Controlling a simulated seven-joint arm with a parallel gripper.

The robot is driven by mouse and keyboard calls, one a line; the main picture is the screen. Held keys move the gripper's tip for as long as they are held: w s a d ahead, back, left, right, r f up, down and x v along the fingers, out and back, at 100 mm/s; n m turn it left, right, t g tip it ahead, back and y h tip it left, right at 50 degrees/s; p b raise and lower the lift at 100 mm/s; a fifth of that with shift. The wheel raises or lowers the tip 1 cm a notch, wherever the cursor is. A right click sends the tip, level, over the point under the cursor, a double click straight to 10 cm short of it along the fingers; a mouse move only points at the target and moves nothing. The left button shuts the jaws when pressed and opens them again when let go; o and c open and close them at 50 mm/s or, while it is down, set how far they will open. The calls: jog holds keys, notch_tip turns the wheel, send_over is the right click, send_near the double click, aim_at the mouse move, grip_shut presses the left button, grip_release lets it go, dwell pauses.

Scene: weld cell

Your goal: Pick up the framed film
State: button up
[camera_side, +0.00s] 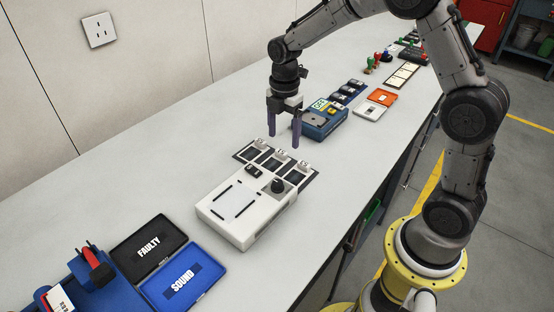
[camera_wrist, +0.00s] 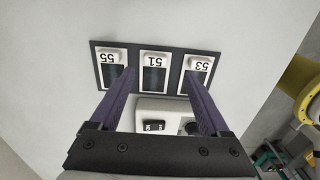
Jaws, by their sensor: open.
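Three framed films lie in a row on a dark strip (camera_wrist: 172,66); each has a white numbered tab and a dark window. In the wrist view they are film 55 (camera_wrist: 112,70) at the left, film 51 (camera_wrist: 153,77) in the middle and film 53 (camera_wrist: 197,66) at the right. The row also shows in the side view, with its middle film (camera_side: 268,160) below my gripper (camera_side: 283,141). My gripper is open and empty, above the row. Its purple fingers point down, and in the wrist view their tips appear either side of film 51.
A white viewer box (camera_side: 232,212) with a dark knob stands right beside the films. Beyond it are a black FAULTY tray (camera_side: 150,262) and a blue SOUND tray (camera_side: 205,268). A blue instrument (camera_side: 320,122) stands behind my gripper. The bench left of the films is clear.

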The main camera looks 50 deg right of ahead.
aim_at(281, 151)
jog(key=shift+w+f, duration=0.2)
jog(key=shift+f, duration=1.2)
jog(key=shift+w+f, duration=0.2)
jog(key=shift+f, duration=1.2)
grip_shut()
